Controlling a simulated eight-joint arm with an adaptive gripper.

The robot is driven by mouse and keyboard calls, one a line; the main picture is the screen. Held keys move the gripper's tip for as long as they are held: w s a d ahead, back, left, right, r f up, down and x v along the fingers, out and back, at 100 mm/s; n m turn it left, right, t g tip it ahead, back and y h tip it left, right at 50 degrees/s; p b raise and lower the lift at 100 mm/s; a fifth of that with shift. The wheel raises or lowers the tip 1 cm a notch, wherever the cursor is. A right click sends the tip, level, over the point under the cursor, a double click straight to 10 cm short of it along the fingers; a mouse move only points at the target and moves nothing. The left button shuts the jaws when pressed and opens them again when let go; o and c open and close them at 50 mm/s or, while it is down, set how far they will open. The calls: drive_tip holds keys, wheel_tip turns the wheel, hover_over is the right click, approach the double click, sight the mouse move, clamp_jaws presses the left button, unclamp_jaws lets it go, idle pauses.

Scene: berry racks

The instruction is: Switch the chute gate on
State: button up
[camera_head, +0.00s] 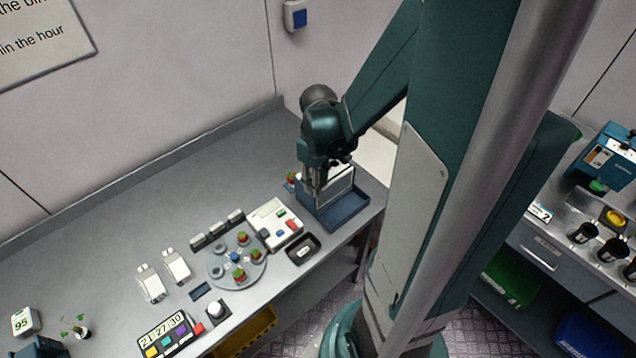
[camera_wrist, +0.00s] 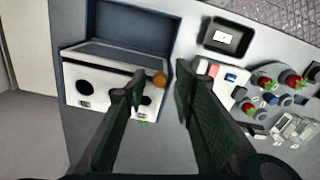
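My gripper (camera_wrist: 160,72) is open, its two dark fingers apart, over the dark blue tray unit at the right end of the bench. In the head view my gripper (camera_head: 316,192) partly hides that blue tray (camera_head: 345,212). In the wrist view the blue tray (camera_wrist: 172,32) has a white panel (camera_wrist: 108,70) with two dark round holes. A small orange ball (camera_wrist: 160,79) shows between the fingertips; I cannot tell whether anything touches it. I cannot tell which part is the chute gate's switch.
A small black tray (camera_head: 303,249) lies in front of the white box. A round grey plate (camera_head: 222,254) holds several red-and-green items. A clock box (camera_head: 165,334) with coloured buttons and a white knob (camera_head: 214,308) are farther left. The back of the bench is clear.

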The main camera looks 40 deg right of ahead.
drive_tip(key=shift+c, duration=0.6)
clamp_jaws()
drive_tip(key=shift+r+p, duration=1.1)
drive_tip(key=shift+r, duration=1.6)
drive_tip(key=shift+o, duration=0.6)
unclamp_jaws()
drive_tip(key=shift+r, duration=0.2)
wheel_tip(320, 180, up, 12)
drive_tip(key=shift+f, duration=0.15)
